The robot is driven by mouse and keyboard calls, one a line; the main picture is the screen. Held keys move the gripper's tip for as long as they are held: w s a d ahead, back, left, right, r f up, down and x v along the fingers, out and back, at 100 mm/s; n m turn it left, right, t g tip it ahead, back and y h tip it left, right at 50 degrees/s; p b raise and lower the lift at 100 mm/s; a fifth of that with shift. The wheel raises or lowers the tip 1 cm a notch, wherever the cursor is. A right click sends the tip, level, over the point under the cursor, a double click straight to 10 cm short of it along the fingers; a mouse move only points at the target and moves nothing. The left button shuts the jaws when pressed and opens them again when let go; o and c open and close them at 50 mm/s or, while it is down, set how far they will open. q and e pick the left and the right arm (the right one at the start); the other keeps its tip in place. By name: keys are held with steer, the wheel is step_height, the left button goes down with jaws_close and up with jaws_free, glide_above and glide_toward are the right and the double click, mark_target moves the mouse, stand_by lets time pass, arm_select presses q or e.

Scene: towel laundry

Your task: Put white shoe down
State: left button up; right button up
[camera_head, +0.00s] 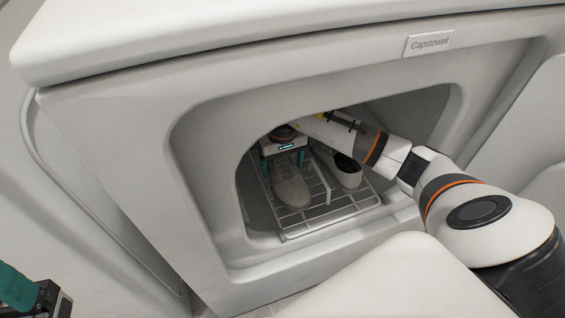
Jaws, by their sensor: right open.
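Two shoes lie side by side on a wire rack (331,219) inside the machine's opening. The left shoe (291,190) looks pale grey-white in the shade, laced, with its toe towards me. The right shoe (347,172) has a pale rim and a dark opening, and my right arm partly covers it. My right gripper (283,161) reaches in from the right, with its teal fingers open around the far end of the left shoe. Whether the fingers touch it cannot be made out. Part of my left gripper (38,296) shows at the bottom left corner, away from the shoes.
The white machine (120,150) has a rounded opening whose walls and lip closely surround my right arm. A "Capstowell" label (429,43) is above the opening. A white surface (370,285) lies below in front. The rack has some bare room at its front.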

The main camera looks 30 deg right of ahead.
step_height(320, 180, up, 8)
steer(key=p, duration=0.3)
steer(key=shift+f, duration=0.2)
